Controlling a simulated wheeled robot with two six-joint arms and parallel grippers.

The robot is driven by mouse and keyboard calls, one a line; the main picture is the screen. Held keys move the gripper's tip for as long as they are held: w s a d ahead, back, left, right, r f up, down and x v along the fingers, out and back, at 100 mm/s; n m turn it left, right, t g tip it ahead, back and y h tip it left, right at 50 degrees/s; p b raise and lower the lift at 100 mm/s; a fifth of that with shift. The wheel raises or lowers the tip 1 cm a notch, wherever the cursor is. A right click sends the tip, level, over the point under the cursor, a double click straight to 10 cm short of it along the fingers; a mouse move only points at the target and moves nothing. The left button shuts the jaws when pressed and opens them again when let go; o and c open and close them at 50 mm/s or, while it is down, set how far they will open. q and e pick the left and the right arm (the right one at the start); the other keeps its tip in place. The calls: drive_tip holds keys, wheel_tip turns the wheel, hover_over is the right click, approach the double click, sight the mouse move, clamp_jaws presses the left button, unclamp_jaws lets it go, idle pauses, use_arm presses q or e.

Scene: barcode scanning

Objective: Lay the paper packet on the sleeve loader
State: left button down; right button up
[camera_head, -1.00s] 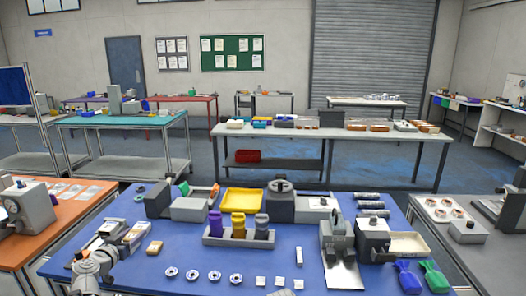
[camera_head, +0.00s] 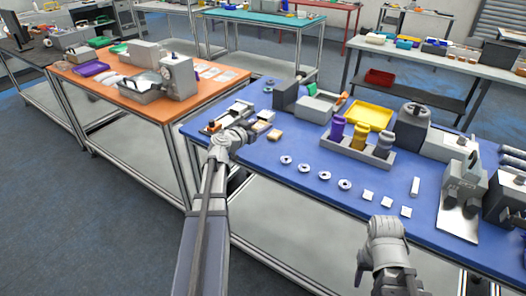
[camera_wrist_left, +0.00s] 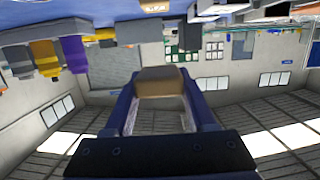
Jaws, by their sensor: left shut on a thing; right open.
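My left gripper (camera_head: 248,126) is at the left end of the blue table, beside a low grey holder (camera_head: 238,108) with pale and orange parts. I cannot tell for sure whether this holder is the sleeve loader. In the left wrist view, my left gripper (camera_wrist_left: 160,95) is shut on a tan piece (camera_wrist_left: 158,82), which looks like the paper packet. The fingers hide part of it, and in the head view the arm covers it. A separate tan block (camera_head: 275,134) lies on the table just right of this gripper. My right gripper (camera_head: 385,225) is empty at the table's front edge.
A grey rack (camera_head: 375,158) of purple, yellow and grey bottles stands mid-table, with a yellow tray (camera_head: 370,115) behind. Several white rings (camera_head: 325,179) and white squares (camera_head: 387,202) lie along the front. Grey machines (camera_head: 460,190) stand at the right.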

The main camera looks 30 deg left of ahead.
use_arm(q)
drive_tip(key=shift+f, duration=0.1)
drive_tip(key=b, duration=0.5)
hover_over(261, 151)
wheel_tip(261, 151, down, 5)
drive_tip(key=shift+a+r, duration=0.1)
wheel_tip(261, 151, down, 5)
drive_tip(key=b, duration=0.4)
drive_tip(key=shift+r+b, duration=0.2)
drive_tip(key=shift+b, duration=0.1)
drive_tip(key=shift+f, duration=0.2)
drive_tip(key=shift+c, duration=1.1)
unclamp_jaws()
